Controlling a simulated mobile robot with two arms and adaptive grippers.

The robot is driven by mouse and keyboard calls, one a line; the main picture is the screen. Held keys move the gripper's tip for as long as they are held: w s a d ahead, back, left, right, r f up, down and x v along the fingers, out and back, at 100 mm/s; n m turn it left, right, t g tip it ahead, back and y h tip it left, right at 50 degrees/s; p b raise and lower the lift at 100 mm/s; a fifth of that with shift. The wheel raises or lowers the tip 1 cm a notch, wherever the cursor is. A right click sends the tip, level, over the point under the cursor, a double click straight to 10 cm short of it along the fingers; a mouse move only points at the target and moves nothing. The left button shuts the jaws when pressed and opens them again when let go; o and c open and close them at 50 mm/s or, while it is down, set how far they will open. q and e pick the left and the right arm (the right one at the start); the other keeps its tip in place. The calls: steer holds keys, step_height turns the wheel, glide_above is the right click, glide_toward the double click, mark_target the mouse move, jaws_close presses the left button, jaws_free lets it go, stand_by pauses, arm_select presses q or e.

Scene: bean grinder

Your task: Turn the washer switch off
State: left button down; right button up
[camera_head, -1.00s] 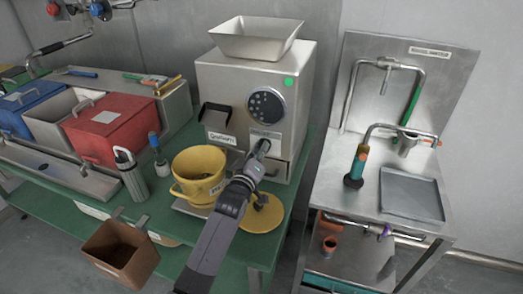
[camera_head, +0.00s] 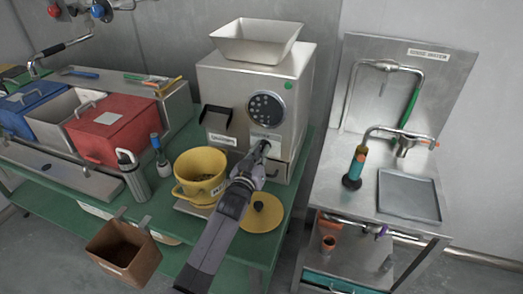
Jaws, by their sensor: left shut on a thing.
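The steel washer stand (camera_head: 350,115) is at the right, with a bent pipe, a green hose and a label on its back panel. I cannot tell for sure which part is its switch; a purple knob (camera_head: 381,230) sits on the pipe below its top. My left gripper (camera_head: 262,148) is not at the washer. It is at the lower front of the steel grinder (camera_head: 222,85), shut on what looks like a small switch there, mostly hidden by the fingers. A dark green light (camera_head: 289,85) is on the grinder's front. My right gripper is not in view.
A yellow cup (camera_head: 192,188) with dark contents and a round yellow lid (camera_head: 262,218) are close to my left arm. A brown bin (camera_head: 128,262) hangs at the green table's front. A gap separates this table from the washer stand.

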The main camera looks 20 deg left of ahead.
arm_select(q)
steer(key=shift+m, duration=1.1)
steer(key=c, duration=1.7)
jaws_free()
steer(key=shift+s, duration=0.1)
steer(key=s, duration=1.1)
steer(key=shift+s+a, duration=0.2)
steer(key=shift+s, duration=0.2)
steer(key=shift+f, duration=0.1)
